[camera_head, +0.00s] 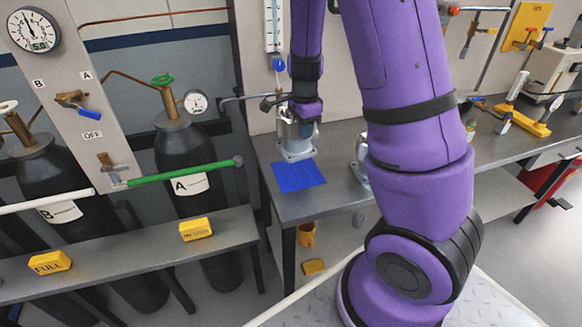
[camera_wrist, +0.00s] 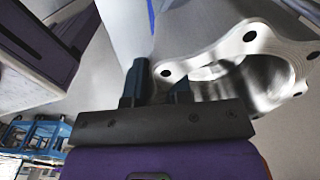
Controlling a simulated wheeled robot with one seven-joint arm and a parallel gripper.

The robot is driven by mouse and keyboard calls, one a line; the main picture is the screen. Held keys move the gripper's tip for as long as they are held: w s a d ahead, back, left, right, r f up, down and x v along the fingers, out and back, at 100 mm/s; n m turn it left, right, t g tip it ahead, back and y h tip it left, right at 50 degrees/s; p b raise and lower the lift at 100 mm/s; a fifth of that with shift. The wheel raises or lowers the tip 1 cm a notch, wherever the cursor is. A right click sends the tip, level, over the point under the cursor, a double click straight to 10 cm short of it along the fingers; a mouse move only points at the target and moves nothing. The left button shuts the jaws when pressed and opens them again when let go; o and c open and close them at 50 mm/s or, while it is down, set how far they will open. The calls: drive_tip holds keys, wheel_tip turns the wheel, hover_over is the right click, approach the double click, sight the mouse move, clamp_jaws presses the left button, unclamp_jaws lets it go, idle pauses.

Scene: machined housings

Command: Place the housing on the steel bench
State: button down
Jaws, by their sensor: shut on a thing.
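The housing (camera_head: 296,143) is a pale machined metal part with a flanged base. It is upright at the steel bench (camera_head: 330,203), just behind a blue square (camera_head: 299,176); I cannot tell whether its base touches the bench top. My gripper (camera_head: 303,122) is above it, shut on its upper part. In the wrist view my gripper's fingers (camera_wrist: 160,84) are at the left edge of the housing (camera_wrist: 250,62), whose bore and holed flange show.
Another metal part (camera_head: 361,158) stands on the bench, partly hidden by my arm. Gas cylinders (camera_head: 183,150) and a low shelf with yellow tags (camera_head: 196,229) are at left. A yellow tool (camera_head: 522,119) lies on the bench at right. The blue square is bare.

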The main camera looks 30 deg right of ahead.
sight(304, 155)
drive_tip(key=shift+d+r+m, duration=0.1)
drive_tip(key=shift+d+m, duration=0.05)
drive_tip(key=shift+m, duration=0.25)
drive_tip(key=shift+f, duration=4.9)
drive_tip(key=shift+f, duration=0.2)
drive_tip(key=c, duration=1)
unclamp_jaws()
drive_tip(key=shift+c, duration=0.2)
drive_tip(key=shift+r, duration=0.1)
